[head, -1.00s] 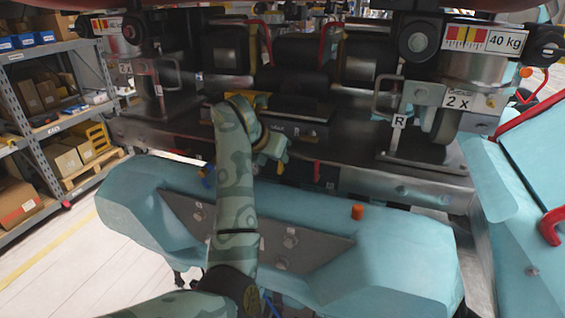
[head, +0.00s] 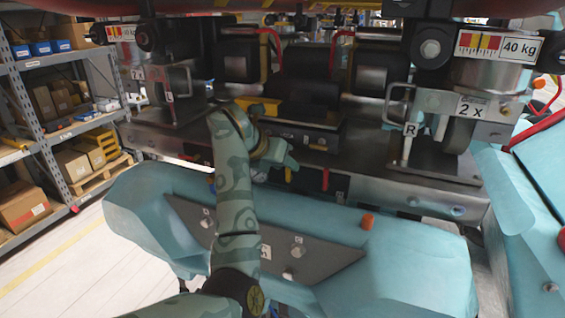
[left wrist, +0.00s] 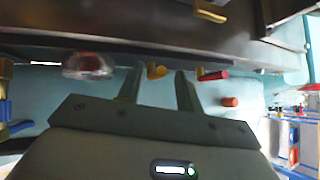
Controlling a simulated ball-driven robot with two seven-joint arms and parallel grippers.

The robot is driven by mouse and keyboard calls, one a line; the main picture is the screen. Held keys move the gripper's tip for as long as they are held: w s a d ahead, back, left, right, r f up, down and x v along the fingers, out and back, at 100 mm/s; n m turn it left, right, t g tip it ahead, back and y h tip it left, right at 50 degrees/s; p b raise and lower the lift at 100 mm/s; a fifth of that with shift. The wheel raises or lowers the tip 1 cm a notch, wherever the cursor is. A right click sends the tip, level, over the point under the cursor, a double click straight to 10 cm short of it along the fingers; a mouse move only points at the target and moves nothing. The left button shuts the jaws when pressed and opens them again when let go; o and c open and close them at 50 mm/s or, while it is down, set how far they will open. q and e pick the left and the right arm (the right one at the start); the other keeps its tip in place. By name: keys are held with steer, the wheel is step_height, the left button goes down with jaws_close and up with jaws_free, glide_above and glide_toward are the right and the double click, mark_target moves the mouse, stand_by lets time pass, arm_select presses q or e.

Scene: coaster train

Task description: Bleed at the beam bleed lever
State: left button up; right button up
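A small yellow lever (head: 288,174) and a red lever (head: 325,180) hang under the front edge of the grey beam. Their labels are too small to read, so I cannot tell which is the bleed lever. My left gripper (head: 284,157) is close above the yellow lever in the head view. In the left wrist view, my left fingers (left wrist: 159,88) stand apart with nothing held. The yellow lever (left wrist: 156,72) shows beyond and between their tips, with the red lever (left wrist: 213,75) to the right. Contact cannot be told. My right gripper is in neither view.
A blue-green frame (head: 420,260) with an orange cap (head: 367,221) lies below the beam. A wheel unit (head: 458,135) with an R tag stands to the right. Shelving (head: 60,130) stands at the left; floor beside it is clear.

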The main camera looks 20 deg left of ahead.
arm_select(q)
steer(key=shift+r, duration=0.1)
steer(key=p+v, duration=0.1)
steer(key=v, duration=1.5)
steer(key=shift+a, duration=0.15)
